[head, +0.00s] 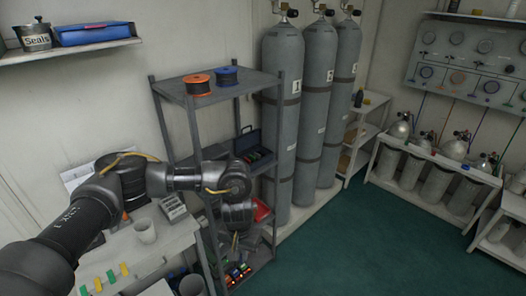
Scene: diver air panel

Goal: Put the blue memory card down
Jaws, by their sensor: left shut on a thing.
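My left gripper (235,246) points down in front of the grey metal shelf rack (204,150), over its lower part. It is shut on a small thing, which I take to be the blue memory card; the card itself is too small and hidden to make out. Below the gripper, several small coloured pieces (238,273) sit on the bottom shelf. My right gripper is not in view.
A red tray (262,208) lies beside my wrist on the rack. Orange (198,84) and blue (227,76) spools stand on the rack's top. Tall grey cylinders (282,110) stand right of the rack. Green floor is clear.

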